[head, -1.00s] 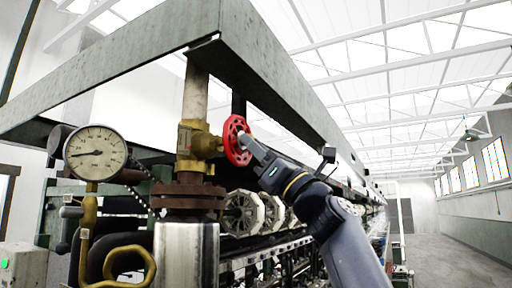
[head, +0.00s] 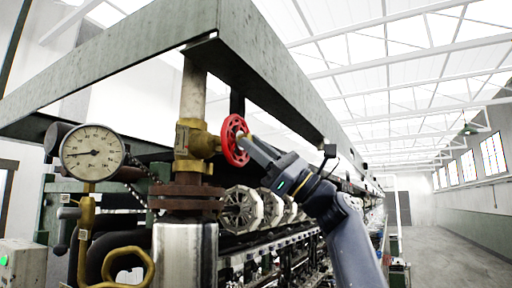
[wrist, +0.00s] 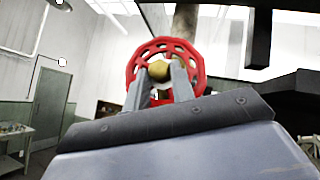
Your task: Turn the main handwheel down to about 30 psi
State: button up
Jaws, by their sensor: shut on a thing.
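The red main handwheel (head: 234,140) stands upright on the right side of a brass valve (head: 196,146) on a vertical pipe. My gripper (head: 246,142) reaches it from the right and is shut on the handwheel. In the wrist view the handwheel (wrist: 192,62) fills the space beyond my gripper (wrist: 160,80), with the brass hub between the fingertips. A round white pressure gauge (head: 92,153) is at the left. Its dark needle points left and slightly down; the numbers are too small to read surely.
A green steel beam frame (head: 270,75) runs above the valve and my arm. Pale reel wheels (head: 242,210) line the machine below. A brass pipe loop (head: 128,262) is at the lower left. The aisle floor (head: 440,245) at the right is clear.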

jog(key=o, duration=1)
jog(key=shift+f, duration=0.1)
jog(key=b+v, duration=0.5)
jog(key=v, duration=0.5)
jog(key=shift+s+d+f, duration=0.1)
jog(key=shift+d+f, duration=0.1)
jog(key=shift+d, duration=0.1)
